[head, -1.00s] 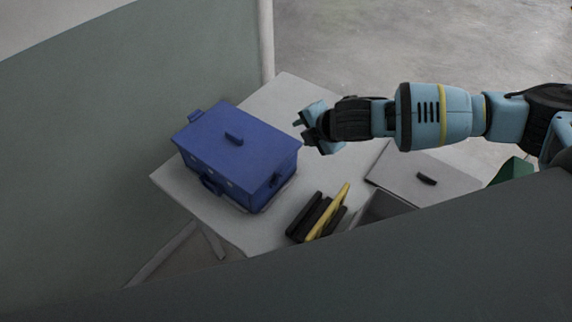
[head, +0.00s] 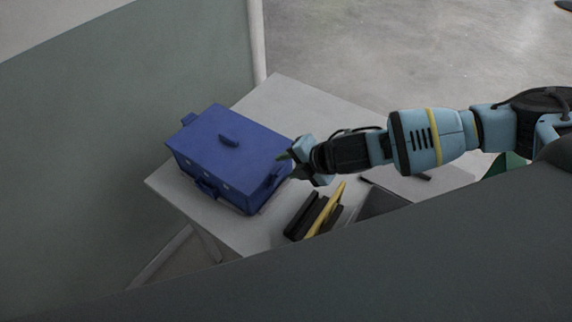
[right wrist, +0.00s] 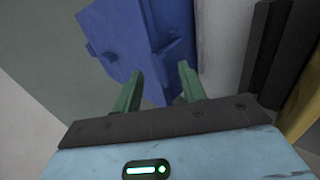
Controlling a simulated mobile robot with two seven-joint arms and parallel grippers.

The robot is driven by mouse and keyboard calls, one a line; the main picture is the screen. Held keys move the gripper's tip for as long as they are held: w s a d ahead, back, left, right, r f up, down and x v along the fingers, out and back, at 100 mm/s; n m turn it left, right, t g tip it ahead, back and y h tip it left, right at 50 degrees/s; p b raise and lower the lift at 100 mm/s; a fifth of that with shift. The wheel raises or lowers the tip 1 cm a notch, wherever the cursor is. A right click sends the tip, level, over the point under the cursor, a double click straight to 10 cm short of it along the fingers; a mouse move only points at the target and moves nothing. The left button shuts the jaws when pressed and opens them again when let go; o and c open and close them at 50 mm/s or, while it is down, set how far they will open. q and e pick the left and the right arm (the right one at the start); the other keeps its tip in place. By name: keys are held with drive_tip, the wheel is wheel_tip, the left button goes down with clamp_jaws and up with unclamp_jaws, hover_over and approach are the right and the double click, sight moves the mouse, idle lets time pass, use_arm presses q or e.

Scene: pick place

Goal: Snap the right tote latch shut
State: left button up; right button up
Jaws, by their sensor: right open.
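A blue tote (head: 222,150) with a closed-looking lid and a lid handle stands on a light table. Its right latch (head: 271,184) is on the tote's right side and partly hard to make out; I cannot tell whether it is fastened. My right gripper (head: 293,168) is open and empty, just right of the tote's right side. In the right wrist view its green fingers (right wrist: 161,74) are apart and point at the blue tote (right wrist: 112,35), with a blue protruding part ahead of them. I cannot tell whether they touch it. My left gripper is not in view.
The light table (head: 215,222) has dark and yellow upright items (head: 325,212) at its front right, close below my right gripper. A grey box with a lid (head: 440,182) is further right. A grey-green wall (head: 90,150) stands behind and left of the tote.

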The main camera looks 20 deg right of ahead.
drive_tip(key=shift+x, duration=1)
clamp_jaws()
drive_tip(key=shift+w+r, duration=0.1)
drive_tip(key=shift+w, duration=0.05)
drive_tip(key=shift+w+a+g+h, duration=0.4)
drive_tip(key=shift+g+h, duration=0.2)
drive_tip(key=shift+g, duration=0.1)
drive_tip(key=shift+d, duration=0.1)
